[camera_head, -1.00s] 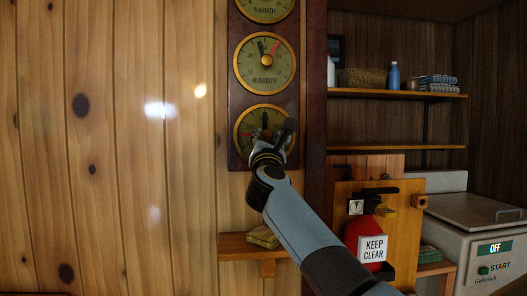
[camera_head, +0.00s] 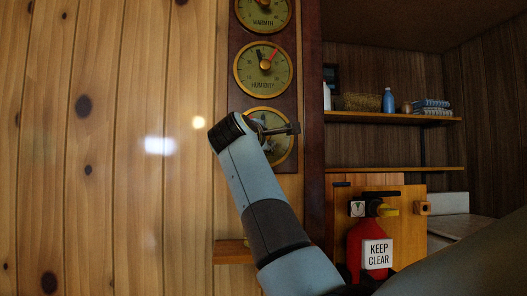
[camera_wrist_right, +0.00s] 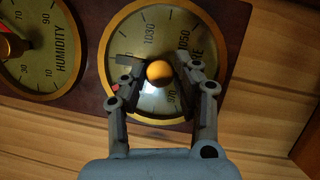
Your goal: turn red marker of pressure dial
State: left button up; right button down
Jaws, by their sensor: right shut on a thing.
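The pressure dial (camera_head: 283,153) is the lowest round brass-rimmed gauge on the dark wall board, partly hidden by my right gripper (camera_head: 277,130). In the right wrist view the dial (camera_wrist_right: 147,22) fills the middle, with an orange-brass centre knob (camera_wrist_right: 159,72). My right gripper (camera_wrist_right: 158,70) has one finger on each side of this knob and is shut on it. A red bit of the marker (camera_wrist_right: 116,90) shows at the dial's left, partly hidden by the left finger. My left gripper is not in view.
The humidity dial (camera_head: 282,80) and warmth dial (camera_head: 276,17) sit above on the same board. Shelves (camera_head: 395,118) with goods are at right.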

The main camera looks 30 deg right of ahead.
jog(key=shift+m+g+y+b, duration=0.5)
jog(key=shift+m+b, duration=0.6)
jog(key=shift+m, duration=0.4)
jog(key=shift+m+g+y+b, duration=0.45)
jog(key=shift+m+b, duration=0.6)
jog(key=shift+m, duration=0.45)
jog(key=shift+r, duration=0.1)
jog(key=c, duration=1)
grip_release()
jog(key=v, duration=1.2)
